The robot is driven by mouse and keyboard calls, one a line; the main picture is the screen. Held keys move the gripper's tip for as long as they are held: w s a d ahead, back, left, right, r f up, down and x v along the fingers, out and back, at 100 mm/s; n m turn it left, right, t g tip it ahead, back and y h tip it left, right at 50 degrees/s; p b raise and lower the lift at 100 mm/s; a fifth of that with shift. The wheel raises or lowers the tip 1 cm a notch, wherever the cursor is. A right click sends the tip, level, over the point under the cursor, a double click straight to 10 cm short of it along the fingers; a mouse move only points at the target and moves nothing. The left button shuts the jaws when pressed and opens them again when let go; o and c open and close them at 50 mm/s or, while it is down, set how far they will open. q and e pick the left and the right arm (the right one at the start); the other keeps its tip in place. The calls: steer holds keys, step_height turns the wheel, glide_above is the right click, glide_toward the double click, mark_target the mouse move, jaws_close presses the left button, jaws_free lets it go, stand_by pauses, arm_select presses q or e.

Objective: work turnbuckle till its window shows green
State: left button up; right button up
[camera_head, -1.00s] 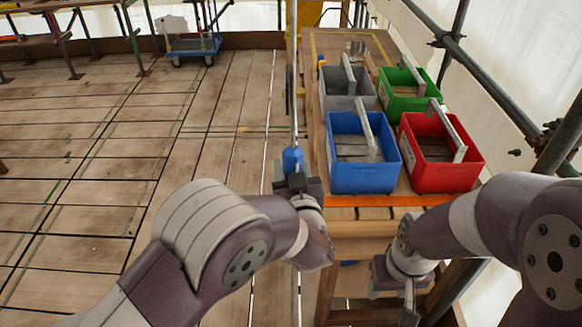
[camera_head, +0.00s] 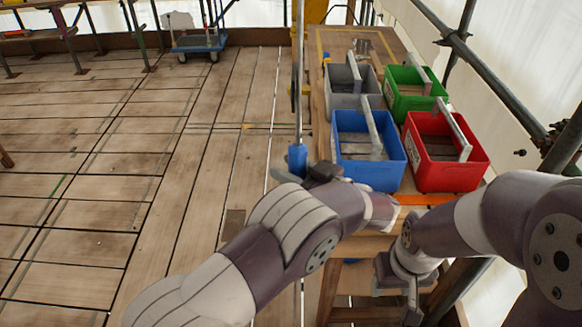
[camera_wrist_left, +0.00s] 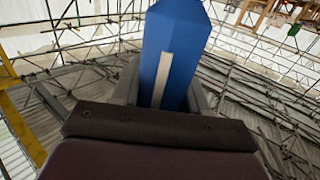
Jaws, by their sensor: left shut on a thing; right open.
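The turnbuckle (camera_head: 297,158) is a blue body low on a thin upright rod, left of the wooden bench. In the left wrist view its blue body (camera_wrist_left: 182,35) fills the top middle, with a pale, whitish-grey strip on the near face. No green shows on that face. My left gripper (camera_head: 301,174) is shut on the lower part of the blue body, with one finger on each side in the wrist view. The gripped part is partly hidden by the gripper. My right gripper (camera_head: 409,300) is open and empty at the lower right, by the bench's front.
The wooden bench (camera_head: 391,47) carries a grey crate (camera_head: 345,101), a green crate (camera_head: 408,102), a blue crate (camera_head: 370,177) and a red crate (camera_head: 450,178). A blue trolley (camera_head: 199,42) stands far back. The plank floor at left is clear.

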arm_select(q)
steer(key=n+g+y+p, duration=0.1)
steer(key=g+p, duration=0.1)
steer(key=n+g+p, duration=0.2)
steer(key=n+g+y+p, duration=0.1)
steer(key=g+p, duration=0.1)
steer(key=p, duration=0.1)
steer(key=shift+s+a+n+g+y, duration=0.15)
steer(key=shift+s+n+g+y, duration=0.15)
steer(key=shift+s, duration=0.05)
steer(key=o, duration=1)
